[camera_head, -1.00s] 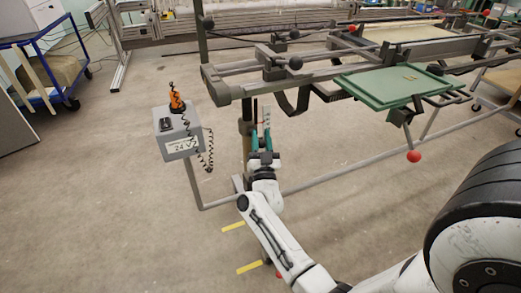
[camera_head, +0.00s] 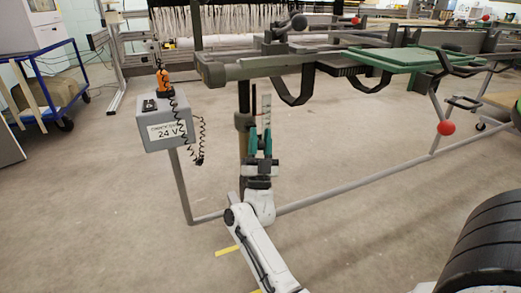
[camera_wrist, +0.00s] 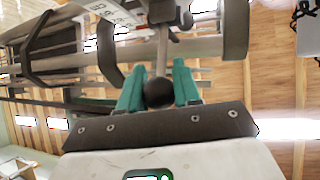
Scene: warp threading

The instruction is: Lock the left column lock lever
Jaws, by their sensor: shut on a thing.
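The left column (camera_head: 244,120) of the machine stands in the middle of the head view, with a pale graduated strip beside it. My gripper (camera_head: 261,133) points up at this column from below, just under the frame's front beam. In the wrist view the lock lever (camera_wrist: 162,52) is a grey rod ending in a round black knob (camera_wrist: 158,93). The two teal fingers of my gripper (camera_wrist: 159,80) stand on either side of the knob and are shut on it. In the head view the lever is hidden behind my fingers or too small to make out.
A grey 24 V box (camera_head: 165,130) with an orange handset and coiled cable stands left of the column. A low grey rail (camera_head: 350,187) runs along the floor. A green tray (camera_head: 405,58) and a red ball knob (camera_head: 446,128) are at right.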

